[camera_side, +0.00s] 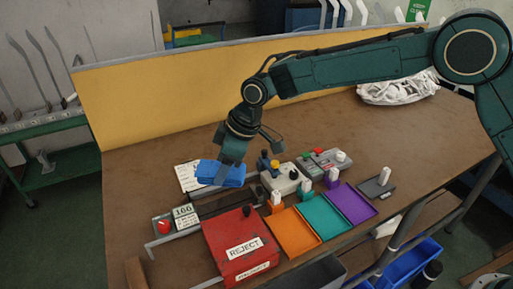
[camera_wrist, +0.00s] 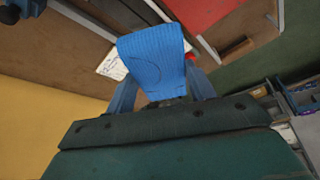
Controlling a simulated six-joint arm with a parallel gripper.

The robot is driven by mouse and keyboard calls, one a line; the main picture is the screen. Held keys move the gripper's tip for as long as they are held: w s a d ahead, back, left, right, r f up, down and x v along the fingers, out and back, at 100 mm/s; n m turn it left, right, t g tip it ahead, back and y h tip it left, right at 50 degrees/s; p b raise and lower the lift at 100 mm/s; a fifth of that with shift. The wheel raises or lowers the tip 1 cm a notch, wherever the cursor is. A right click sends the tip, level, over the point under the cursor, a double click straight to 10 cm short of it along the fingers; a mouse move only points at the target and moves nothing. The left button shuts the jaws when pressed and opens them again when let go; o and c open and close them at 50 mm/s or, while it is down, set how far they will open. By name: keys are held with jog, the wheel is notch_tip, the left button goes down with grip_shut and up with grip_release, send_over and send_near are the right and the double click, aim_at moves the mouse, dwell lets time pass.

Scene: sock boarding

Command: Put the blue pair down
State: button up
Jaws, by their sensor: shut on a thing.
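The blue pair (camera_side: 221,173) is a folded blue knit bundle in my gripper (camera_side: 232,166), at the left of the work area in the side view. In the wrist view the blue pair (camera_wrist: 155,58) hangs out from between the two fingers of my gripper (camera_wrist: 166,92). My gripper points down and is shut on it. The pair appears just above a white printed sheet (camera_side: 188,177) and a dark rail; I cannot tell whether it touches them. My fingertips are partly hidden by the cloth.
A red REJECT box (camera_side: 232,240) stands in front, with orange (camera_side: 293,231), teal (camera_side: 322,217) and purple (camera_side: 352,204) trays to its right. A small display reading 166 (camera_side: 184,215) is at the left. White bundled material (camera_side: 398,88) lies at the back right.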

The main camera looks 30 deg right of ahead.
jog(key=s+d+r+m+t+h, duration=0.2)
jog(key=s+d+r+m, duration=0.1)
jog(key=s+d+m, duration=0.25)
jog(key=m+h, duration=0.2)
jog(key=m, duration=0.4)
send_over(289, 227)
jog(key=s, duration=0.2)
notch_tip(289, 227, down, 14)
jog(key=shift+w+r, duration=0.15)
jog(key=shift+f, duration=1.9)
jog(key=o, duration=1)
jog(key=shift+f, duration=0.15)
